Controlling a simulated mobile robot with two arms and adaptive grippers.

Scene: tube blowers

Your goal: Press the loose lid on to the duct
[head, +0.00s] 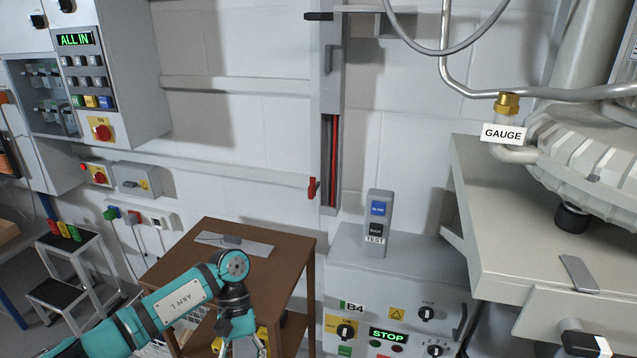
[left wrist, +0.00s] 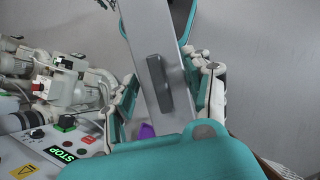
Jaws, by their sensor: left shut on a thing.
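The duct (head: 330,160) is a grey vertical channel on the wall in the head view. Its lower part is open and shows red and dark wires; the part above is covered and carries a grey handle. My left gripper (head: 240,343) is low in the head view, in front of the brown table and below the duct, partly cut off by the frame edge. In the left wrist view, a pale grey strip with a dark grip bar, which looks like the loose lid (left wrist: 146,30), lies between the fingers of my left gripper (left wrist: 163,100). My right gripper is not in view.
The brown table (head: 290,262) carries a flat grey plate (head: 232,244). A grey cabinet (head: 345,270) with a STOP display and a TEST box (head: 377,222) stands right of it. A red lever (head: 313,188) sits beside the duct. A blower (head: 590,150) fills the right.

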